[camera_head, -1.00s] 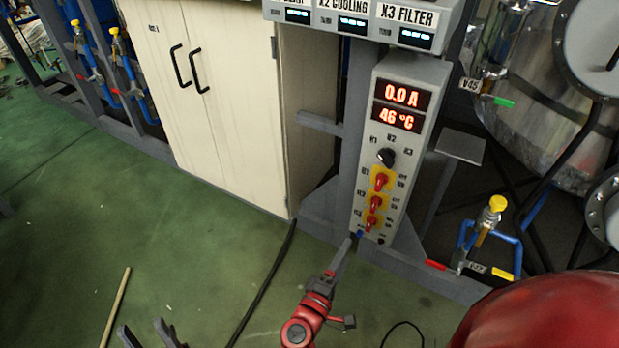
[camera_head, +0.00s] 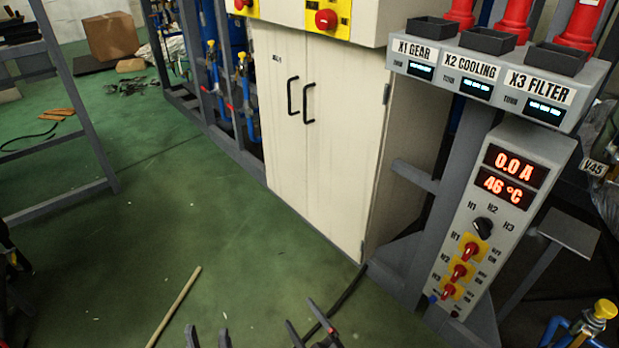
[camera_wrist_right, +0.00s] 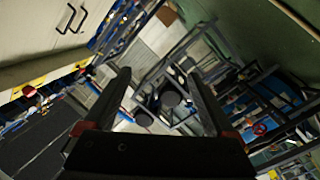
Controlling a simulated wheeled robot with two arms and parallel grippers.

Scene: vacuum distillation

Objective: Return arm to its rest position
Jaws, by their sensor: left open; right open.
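My right gripper (camera_head: 305,318) shows at the bottom edge of the head view, its two dark fingers spread with nothing between them. It is over the green floor, well away from the control panel. In the right wrist view, the same gripper (camera_wrist_right: 160,78) has its fingers wide apart and empty. My left gripper (camera_head: 208,336) is at the bottom edge, left of the right one, with its fingertips apart and no object seen between them. The rest of both arms is mostly out of the head view.
The control panel (camera_head: 497,215) at right reads 0.0 A and 46 °C. A cream cabinet (camera_head: 320,130) stands in the middle. A wooden stick (camera_head: 174,306) and a dark cable (camera_head: 345,290) lie on the green floor (camera_head: 130,245). A grey frame (camera_head: 75,95) stands at left.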

